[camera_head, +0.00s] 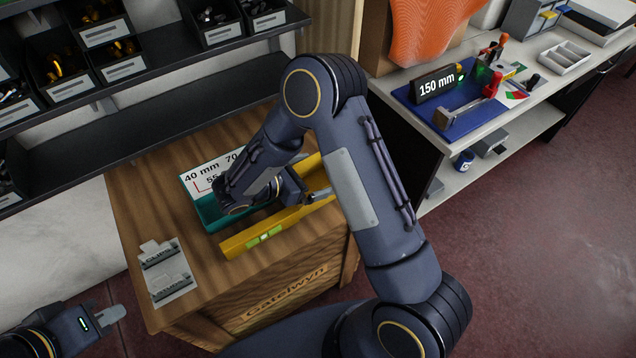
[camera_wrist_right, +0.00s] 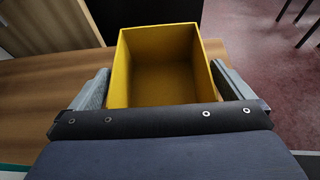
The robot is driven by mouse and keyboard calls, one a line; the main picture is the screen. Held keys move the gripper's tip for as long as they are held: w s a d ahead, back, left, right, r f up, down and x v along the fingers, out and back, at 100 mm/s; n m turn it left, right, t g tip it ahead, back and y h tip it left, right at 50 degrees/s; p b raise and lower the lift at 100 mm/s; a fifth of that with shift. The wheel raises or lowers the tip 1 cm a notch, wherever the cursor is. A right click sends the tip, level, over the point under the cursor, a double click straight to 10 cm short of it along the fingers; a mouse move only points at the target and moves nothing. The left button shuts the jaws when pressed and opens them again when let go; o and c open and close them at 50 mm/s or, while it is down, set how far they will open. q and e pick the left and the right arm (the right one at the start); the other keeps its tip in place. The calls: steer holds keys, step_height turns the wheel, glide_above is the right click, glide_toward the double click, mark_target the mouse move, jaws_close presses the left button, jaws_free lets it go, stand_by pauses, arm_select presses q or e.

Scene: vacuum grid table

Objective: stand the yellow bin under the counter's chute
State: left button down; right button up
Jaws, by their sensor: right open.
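The yellow bin (camera_head: 262,238) sits on the wooden counter (camera_head: 165,215), along its front side. It is open-topped, with a small green-yellow label on its front wall. My right arm hides part of it. My right gripper (camera_head: 306,196) is at the bin's right part. In the right wrist view the yellow bin (camera_wrist_right: 165,65) lies between the two spread fingers of my right gripper (camera_wrist_right: 164,84); I cannot tell whether they touch its walls. My left gripper (camera_head: 100,318) is at the lower left, away from the bin; its opening is unclear. I cannot make out a chute.
Grey cards (camera_head: 165,270) stand on the counter's left. A dark shelf (camera_head: 150,118) with part bins is behind. A bench (camera_head: 480,160) with a blue tray (camera_head: 465,122) stands right.

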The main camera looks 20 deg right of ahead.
steer(key=shift+c, duration=0.4)
steer(key=c, duration=0.8)
